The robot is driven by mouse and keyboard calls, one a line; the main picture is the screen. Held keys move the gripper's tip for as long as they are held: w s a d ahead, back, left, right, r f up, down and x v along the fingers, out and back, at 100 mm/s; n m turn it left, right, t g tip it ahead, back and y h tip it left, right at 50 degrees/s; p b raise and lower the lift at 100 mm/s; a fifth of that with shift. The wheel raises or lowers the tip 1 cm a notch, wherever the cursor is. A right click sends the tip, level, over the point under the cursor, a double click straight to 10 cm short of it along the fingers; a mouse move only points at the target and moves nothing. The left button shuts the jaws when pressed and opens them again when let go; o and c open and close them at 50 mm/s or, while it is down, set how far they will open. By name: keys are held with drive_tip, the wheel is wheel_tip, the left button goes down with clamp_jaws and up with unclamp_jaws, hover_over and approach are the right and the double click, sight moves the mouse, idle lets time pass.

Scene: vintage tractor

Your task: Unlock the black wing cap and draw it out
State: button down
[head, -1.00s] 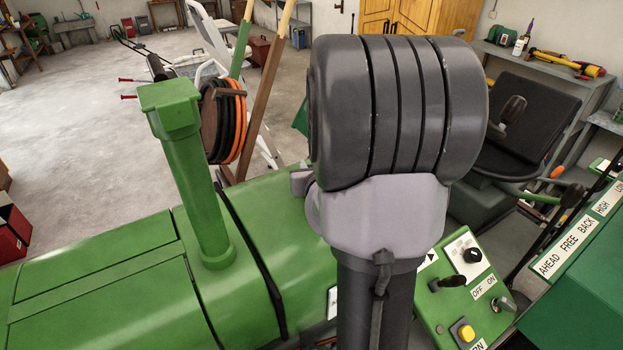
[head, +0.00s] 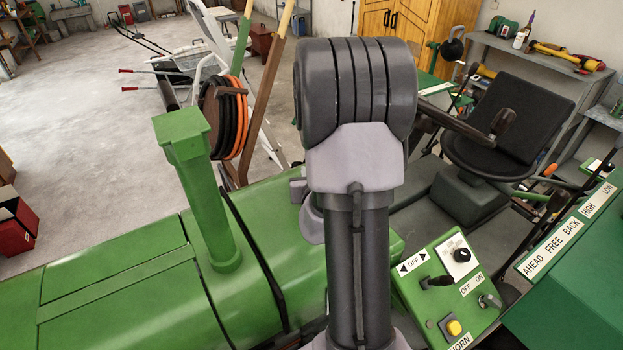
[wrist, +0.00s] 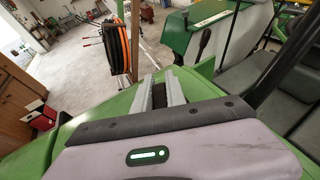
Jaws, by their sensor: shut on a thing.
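My gripper (wrist: 158,92) shows in the wrist view with its two grey fingers close together over the green tractor hood (wrist: 105,106). A small dark piece, which looks like the black wing cap (wrist: 158,96), sits between the fingers. Its wings and seat are hidden, so I cannot tell whether it is turned or clear of its opening. In the head view my arm covers the cap and nearly all of the gripper. The hood also shows there (head: 110,285).
A green upright stack (head: 200,200) stands on the hood, left of my arm. A green control panel (head: 445,290) with switches is close on the right. The black seat (head: 520,125) is behind it. A hose reel (head: 228,120) and leaning poles stand beyond the hood.

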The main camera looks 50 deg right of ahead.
drive_tip(key=shift+r, duration=0.1)
drive_tip(key=p, duration=0.4)
drive_tip(key=shift+d+r+m, duration=0.1)
drive_tip(key=shift+r+m, duration=0.15)
drive_tip(key=shift+m, duration=0.05)
drive_tip(key=p, duration=0.3)
drive_tip(key=shift+g+h, duration=0.4)
drive_tip(key=p, duration=0.5)
drive_tip(key=shift+w+d+r+m, duration=0.1)
drive_tip(key=shift+d+r+m, duration=0.1)
drive_tip(key=shift+m, duration=0.2)
drive_tip(key=p, duration=0.5)
drive_tip(key=shift+f+g+h, duration=0.3)
drive_tip(key=c, duration=2.1)
unclamp_jaws()
drive_tip(key=shift+s+a+f, duration=0.1)
drive_tip(key=shift+s+f, duration=0.15)
drive_tip(key=shift+s+a+f, duration=0.1)
drive_tip(key=shift+f, duration=0.1)
clamp_jaws()
